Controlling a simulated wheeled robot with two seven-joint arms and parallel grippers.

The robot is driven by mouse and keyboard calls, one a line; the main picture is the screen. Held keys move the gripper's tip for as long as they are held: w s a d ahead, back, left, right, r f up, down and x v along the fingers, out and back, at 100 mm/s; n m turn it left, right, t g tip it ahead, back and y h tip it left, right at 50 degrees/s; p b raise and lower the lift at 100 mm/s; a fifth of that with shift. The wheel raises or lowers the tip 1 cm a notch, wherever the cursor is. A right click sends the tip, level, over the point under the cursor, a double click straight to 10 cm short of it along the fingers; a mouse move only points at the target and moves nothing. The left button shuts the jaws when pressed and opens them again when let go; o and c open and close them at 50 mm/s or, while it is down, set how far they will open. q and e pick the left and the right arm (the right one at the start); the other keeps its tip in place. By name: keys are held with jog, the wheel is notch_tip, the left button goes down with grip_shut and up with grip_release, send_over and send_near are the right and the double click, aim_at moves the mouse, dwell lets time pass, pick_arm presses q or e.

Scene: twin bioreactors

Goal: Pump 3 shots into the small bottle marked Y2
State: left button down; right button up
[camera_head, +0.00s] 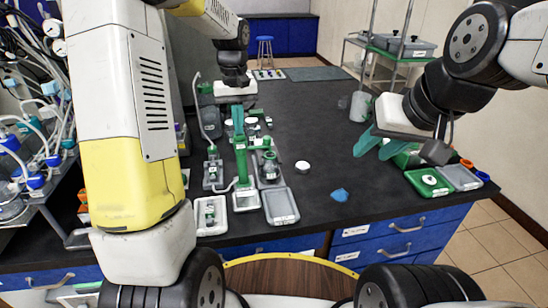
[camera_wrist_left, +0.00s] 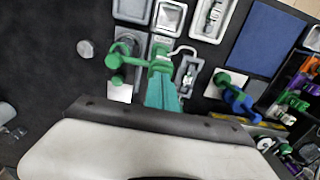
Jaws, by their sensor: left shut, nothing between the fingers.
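My left gripper (camera_head: 238,122) points down over the green pump stand (camera_head: 241,160), shut and empty. In the left wrist view its teal fingers (camera_wrist_left: 163,95) sit close together by the green pump head (camera_wrist_left: 160,62); I cannot tell whether they touch it. A thin tube runs from the pump stand to a small bottle in a grey holder (camera_head: 212,174), which also shows in the left wrist view (camera_wrist_left: 188,75). Another small bottle lies in a white tray (camera_head: 211,214). No Y2 mark is readable. My right gripper (camera_head: 378,144) is open and empty at the right.
A grey tray (camera_head: 281,206), a white round cap (camera_head: 302,167) and a blue item (camera_head: 340,195) are nearby. A green tray (camera_head: 428,182) lies at the right edge.

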pick_arm(q)
jog(key=shift+r, duration=1.75)
jog(key=shift+f, duration=0.1)
jog(key=shift+f, duration=1.7)
jog(key=shift+r, duration=1.8)
notch_tip(320, 180, up, 6)
